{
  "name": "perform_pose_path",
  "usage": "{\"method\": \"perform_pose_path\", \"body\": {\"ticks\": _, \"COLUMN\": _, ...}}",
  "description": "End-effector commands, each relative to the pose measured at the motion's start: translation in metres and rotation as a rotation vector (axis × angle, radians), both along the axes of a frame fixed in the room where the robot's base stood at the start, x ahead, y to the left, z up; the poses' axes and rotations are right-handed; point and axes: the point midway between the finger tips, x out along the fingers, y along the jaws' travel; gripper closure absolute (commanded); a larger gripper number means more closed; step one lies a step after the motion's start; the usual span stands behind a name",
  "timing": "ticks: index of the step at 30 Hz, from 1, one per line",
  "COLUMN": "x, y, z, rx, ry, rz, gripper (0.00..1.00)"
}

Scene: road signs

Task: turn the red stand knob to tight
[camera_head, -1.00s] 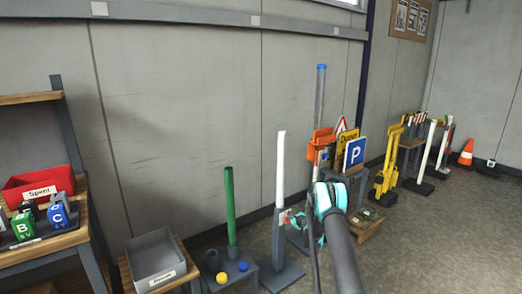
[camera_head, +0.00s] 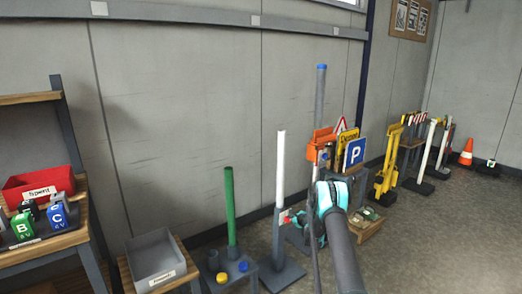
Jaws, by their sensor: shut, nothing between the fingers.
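The red stand knob (camera_head: 286,216) is a small red spot on the grey stand (camera_head: 279,242) that holds a white post (camera_head: 281,165). My gripper (camera_head: 298,220) is at the right of the knob, small and partly hidden by my own arm. It is shut with nothing held. I cannot tell whether its fingertips touch the knob. The knob's turn position is too small to read.
A green post (camera_head: 230,205) stands left, with yellow and blue knobs on its low bench. A grey bin (camera_head: 156,262) is further left. Orange, yellow and blue P signs (camera_head: 354,153) stand behind my arm.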

Motion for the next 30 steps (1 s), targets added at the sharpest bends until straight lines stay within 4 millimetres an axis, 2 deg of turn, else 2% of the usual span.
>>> {"method": "perform_pose_path", "body": {"ticks": 18, "x": -0.045, "y": -0.032, "z": 0.001, "rx": 0.002, "ry": -0.001, "rz": -0.001, "gripper": 1.0}}
{"method": "perform_pose_path", "body": {"ticks": 30, "x": -0.05, "y": -0.033, "z": 0.0, "rx": 0.002, "ry": -0.001, "rz": 0.001, "gripper": 1.0}}
